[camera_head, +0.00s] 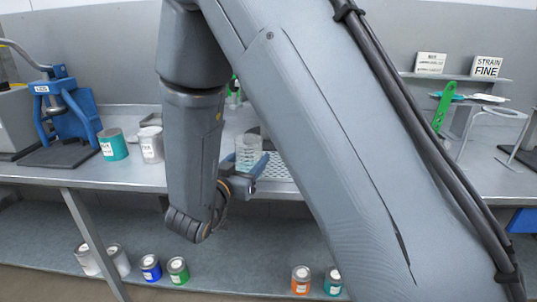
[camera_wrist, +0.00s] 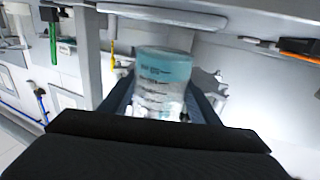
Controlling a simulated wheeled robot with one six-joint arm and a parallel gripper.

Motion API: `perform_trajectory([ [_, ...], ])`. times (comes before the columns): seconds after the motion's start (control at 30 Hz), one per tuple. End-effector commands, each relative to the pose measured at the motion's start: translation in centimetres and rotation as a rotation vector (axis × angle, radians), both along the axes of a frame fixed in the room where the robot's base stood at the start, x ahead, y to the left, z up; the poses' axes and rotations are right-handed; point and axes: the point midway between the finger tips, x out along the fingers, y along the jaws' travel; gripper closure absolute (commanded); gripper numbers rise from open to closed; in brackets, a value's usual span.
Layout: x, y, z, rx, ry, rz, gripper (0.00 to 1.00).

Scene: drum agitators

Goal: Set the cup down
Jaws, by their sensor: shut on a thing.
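The cup (camera_head: 248,152) is clear with printed markings. My gripper (camera_head: 250,172) is shut around it, with its blue fingers on either side, at the bench's front part. In the wrist view the cup (camera_wrist: 162,85) sits between the two fingers (camera_wrist: 163,100) and shows a teal band near its top. The cup looks upright in the head view. I cannot tell whether its base touches the surface below. My own arm hides much of the bench to the right of the cup.
A perforated white tray (camera_head: 281,168) lies on the bench just right of the cup. A teal can (camera_head: 113,145) and a white can (camera_head: 151,146) stand to the left, beside a blue press (camera_head: 70,112). Several cans stand on the lower shelf (camera_head: 230,262). A wire stand (camera_head: 487,125) is at the right.

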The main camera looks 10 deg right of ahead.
Motion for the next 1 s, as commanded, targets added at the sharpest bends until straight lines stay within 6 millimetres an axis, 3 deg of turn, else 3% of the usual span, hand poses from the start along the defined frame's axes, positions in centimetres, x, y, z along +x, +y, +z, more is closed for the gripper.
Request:
perform_trajectory([
  [0.5,9.2,-6.8,0.1,-0.001,-0.001,-0.002,0.73],
  [0.9,11.6,-8.6,0.1,-0.001,-0.001,-0.002,0.73],
  [1.0,11.5,-8.3,-1.1,0.0,0.003,0.001,0.73],
])
